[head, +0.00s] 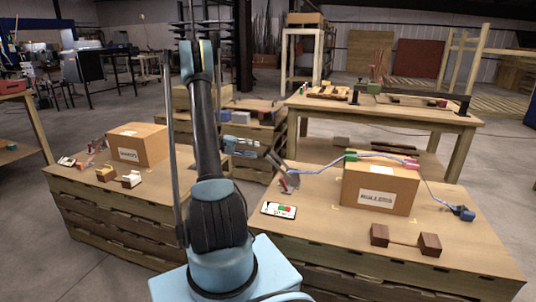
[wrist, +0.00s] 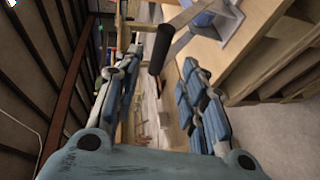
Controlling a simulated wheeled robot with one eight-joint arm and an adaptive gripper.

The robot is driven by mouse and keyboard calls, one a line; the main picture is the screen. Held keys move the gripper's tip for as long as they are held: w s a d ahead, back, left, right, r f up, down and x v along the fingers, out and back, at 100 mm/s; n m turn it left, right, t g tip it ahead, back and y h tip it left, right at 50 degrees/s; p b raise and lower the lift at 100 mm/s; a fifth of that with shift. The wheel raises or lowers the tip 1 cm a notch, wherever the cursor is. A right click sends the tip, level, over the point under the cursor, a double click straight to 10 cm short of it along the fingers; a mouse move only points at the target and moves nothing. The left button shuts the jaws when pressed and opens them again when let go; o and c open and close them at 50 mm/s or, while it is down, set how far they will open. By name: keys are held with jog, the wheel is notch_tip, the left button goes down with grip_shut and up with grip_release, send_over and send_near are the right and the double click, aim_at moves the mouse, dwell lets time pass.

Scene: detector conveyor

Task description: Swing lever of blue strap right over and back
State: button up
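A brown cardboard box (head: 380,187) stands on the right pallet table. A blue strap (head: 325,167) runs from its left side over the top and down the right to a blue piece (head: 462,213). At the strap's left end is a grey bracket with a lever (head: 287,178). In the wrist view the lever's black grip (wrist: 160,50) stands out from a grey bar (wrist: 190,27). Contact cannot be told.
A small panel with green and red marks (head: 279,209) lies before the lever. Brown blocks (head: 405,240) sit at the table's front. The left pallet table (head: 105,220) carries another box (head: 137,144). A wooden workbench (head: 440,117) stands behind. Floor is open between the tables.

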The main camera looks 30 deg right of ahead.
aim_at(267, 151)
jog(key=x, duration=0.7)
jog(key=shift+s+d, duration=0.15)
jog(key=shift+d, duration=0.15)
jog(key=shift+c, duration=0.6)
